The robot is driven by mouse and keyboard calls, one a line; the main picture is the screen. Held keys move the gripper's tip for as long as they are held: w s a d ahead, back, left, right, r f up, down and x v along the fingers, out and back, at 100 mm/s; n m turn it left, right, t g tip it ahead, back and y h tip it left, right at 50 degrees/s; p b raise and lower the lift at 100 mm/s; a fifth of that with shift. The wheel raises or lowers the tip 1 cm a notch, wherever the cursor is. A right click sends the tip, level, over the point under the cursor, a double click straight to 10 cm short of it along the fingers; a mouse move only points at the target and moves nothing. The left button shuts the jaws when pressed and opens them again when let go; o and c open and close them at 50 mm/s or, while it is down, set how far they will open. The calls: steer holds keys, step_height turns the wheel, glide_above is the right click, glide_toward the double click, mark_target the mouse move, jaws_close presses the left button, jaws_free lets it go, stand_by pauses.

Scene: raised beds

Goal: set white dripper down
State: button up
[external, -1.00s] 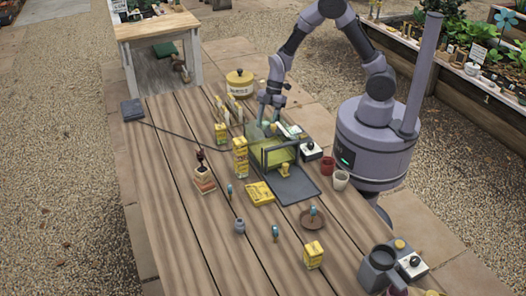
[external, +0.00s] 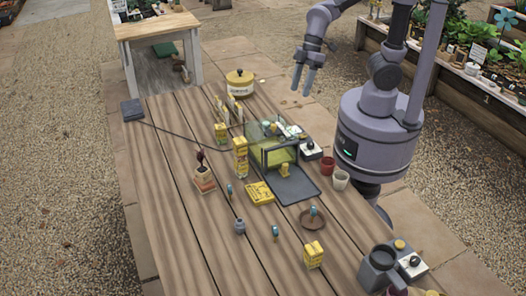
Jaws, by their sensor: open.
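My gripper (external: 304,90) is open and empty, raised in the air past the table's far right edge, fingers pointing down. I cannot make out the white dripper for certain. A small whitish item (external: 293,131) lies just behind the clear-sided box (external: 272,150), apart from my gripper, partly hidden and too small to name surely.
The wooden table (external: 185,235) holds a yellow-and-white pot (external: 240,83), a dark mat (external: 297,186), a red cup (external: 327,169), a white cup (external: 340,180), a brown saucer (external: 313,222) and several yellow boxes. The near left tabletop is clear.

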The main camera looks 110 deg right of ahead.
steer(key=s+a+r+m+t, duration=0.1)
steer(key=s+a+r+m, duration=0.4)
steer(key=s+a, duration=0.4)
steer(key=shift+r+m+t, duration=0.15)
steer(key=shift+m+t, duration=0.15)
steer(key=shift+t, duration=0.1)
steer(key=shift+s, duration=0.1)
